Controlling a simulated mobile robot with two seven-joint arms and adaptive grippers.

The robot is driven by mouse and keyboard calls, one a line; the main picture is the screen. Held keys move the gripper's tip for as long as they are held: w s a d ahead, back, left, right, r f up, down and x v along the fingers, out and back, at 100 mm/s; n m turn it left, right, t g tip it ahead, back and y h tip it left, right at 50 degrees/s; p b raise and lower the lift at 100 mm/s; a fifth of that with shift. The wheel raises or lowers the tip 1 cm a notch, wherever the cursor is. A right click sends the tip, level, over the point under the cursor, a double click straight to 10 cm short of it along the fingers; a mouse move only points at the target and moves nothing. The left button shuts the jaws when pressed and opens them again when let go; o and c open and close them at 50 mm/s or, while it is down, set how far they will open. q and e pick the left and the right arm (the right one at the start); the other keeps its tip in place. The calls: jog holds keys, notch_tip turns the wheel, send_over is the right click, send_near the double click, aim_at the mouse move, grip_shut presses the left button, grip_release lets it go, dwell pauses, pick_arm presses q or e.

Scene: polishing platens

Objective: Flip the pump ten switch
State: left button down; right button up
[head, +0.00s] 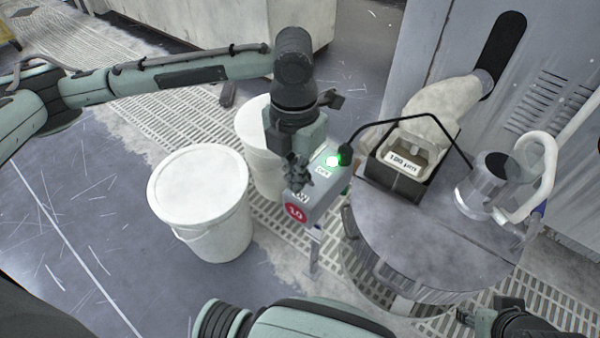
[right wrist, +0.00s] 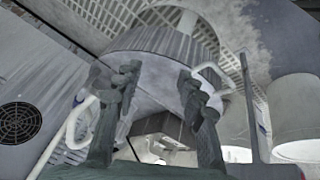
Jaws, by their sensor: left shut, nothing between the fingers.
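The pump ten switch box (head: 324,199) is a small grey box on a post, with a red round "10" label (head: 296,213) on its near end. A green lamp (head: 333,160) glows on its top near the far end, beside a small white label. My left gripper (head: 297,181) is shut and empty, pointing down over the left part of the box top. It hides that part, and I cannot make out the switch lever or whether the fingers touch it. My right gripper (right wrist: 160,88) is open and empty, its fingers apart; in the head view it shows at the bottom right.
Two white lidded buckets (head: 200,205) (head: 257,130) stand left of the box. A round metal drum (head: 425,240) stands to the right, bearing a dark open box (head: 395,178) and a clear cylinder (head: 487,180). A black cable arches above the drum. The floor at left is clear.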

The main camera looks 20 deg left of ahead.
pick_arm(q)
jog(key=shift+r+p, duration=1.25)
jog(key=shift+p, duration=0.1)
notch_tip(320, 180, up, 3)
jog(key=p, duration=0.4)
jog(key=shift+r, duration=0.15)
pick_arm(e)
jog(key=s+d+f+g, duration=0.1)
jog(key=s+f+g, duration=0.1)
jog(key=f, duration=1.4)
jog(key=shift+s+d, duration=0.35)
jog(key=shift+s, duration=0.2)
jog(key=shift+f, duration=0.1)
